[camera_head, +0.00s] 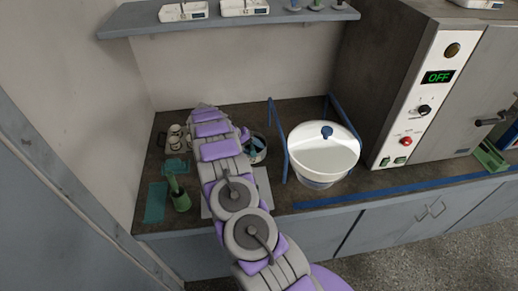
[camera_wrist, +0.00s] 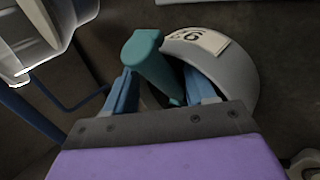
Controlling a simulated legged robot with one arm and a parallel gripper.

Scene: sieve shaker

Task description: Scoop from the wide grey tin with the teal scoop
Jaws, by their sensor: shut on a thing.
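The wide grey tin (camera_wrist: 244,75) carries a pale label with a dark marking and lies just past my fingers in the wrist view. In the head view the tin (camera_head: 262,156) is partly hidden by my arm. The teal scoop (camera_wrist: 143,52) stands between the blue fingers of my gripper (camera_wrist: 162,88), its handle's thick end towards the camera. My gripper is shut on the scoop at the tin's side. The scoop's lower end and the tin's contents are hidden, so I cannot tell whether the scoop is inside the tin.
A white bowl-like vessel (camera_head: 324,160) with a blue knob stands between blue rails (camera_head: 279,140) right of the tin. A green holder with a brush (camera_head: 180,199) and small cups (camera_head: 174,132) are left of my arm. A shelf (camera_head: 230,20) hangs above; a cabinet reading OFF (camera_head: 425,85) stands right.

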